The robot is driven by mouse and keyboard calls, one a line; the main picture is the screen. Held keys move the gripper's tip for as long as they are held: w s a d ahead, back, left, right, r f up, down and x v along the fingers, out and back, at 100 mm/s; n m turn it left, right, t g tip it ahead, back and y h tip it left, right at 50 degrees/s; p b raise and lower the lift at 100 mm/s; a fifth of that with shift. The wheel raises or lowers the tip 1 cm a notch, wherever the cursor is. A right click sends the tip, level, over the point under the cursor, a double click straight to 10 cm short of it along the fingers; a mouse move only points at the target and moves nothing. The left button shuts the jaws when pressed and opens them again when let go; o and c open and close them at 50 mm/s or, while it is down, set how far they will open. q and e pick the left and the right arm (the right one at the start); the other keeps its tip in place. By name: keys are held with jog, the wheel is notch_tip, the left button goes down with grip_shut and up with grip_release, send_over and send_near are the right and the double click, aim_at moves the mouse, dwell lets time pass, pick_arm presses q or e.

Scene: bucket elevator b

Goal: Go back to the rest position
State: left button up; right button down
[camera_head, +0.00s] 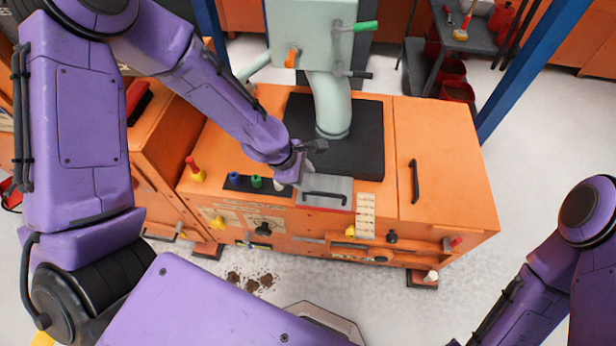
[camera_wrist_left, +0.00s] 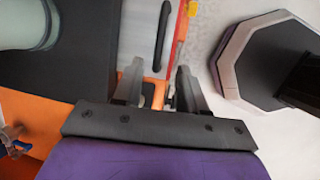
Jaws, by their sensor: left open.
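My left arm reaches in from the left in the head view. My left gripper (camera_head: 306,165) is over the top of the orange machine (camera_head: 447,150), close to a grey lid (camera_head: 340,187) with a black bar handle (camera_head: 324,196). In the left wrist view the two fingers of the left gripper (camera_wrist_left: 157,85) stand apart with nothing between them. The black handle (camera_wrist_left: 162,35) lies beyond the fingertips, apart from them. My right arm shows at the lower right of the head view; its gripper is out of view.
A pale green pipe (camera_head: 331,105) rises from a black plate (camera_head: 365,140) just behind the left gripper. Blue posts (camera_head: 530,62) stand at the back. Brown spill (camera_head: 250,282) lies on the floor in front. The floor at right is clear.

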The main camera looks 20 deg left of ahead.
dwell(0.3)
pick_arm(q)
jog(key=s+a+f+m+t+y, duration=0.35)
jog(key=a+f+m+y, duration=0.2)
jog(key=a+m, duration=0.3)
jog(key=s+a+f+m+g+y, duration=0.1)
jog(key=s+f, duration=0.3)
jog(key=s, duration=0.5)
jog(key=s+a+f+m+g, duration=0.2)
jog(key=s+f+m, duration=0.2)
jog(key=s, duration=0.6)
jog(key=shift+s+a+f+y, duration=0.2)
jog(key=shift+f+y, duration=0.15)
jog(key=shift+f, duration=0.15)
jog(key=shift+m+g, duration=0.25)
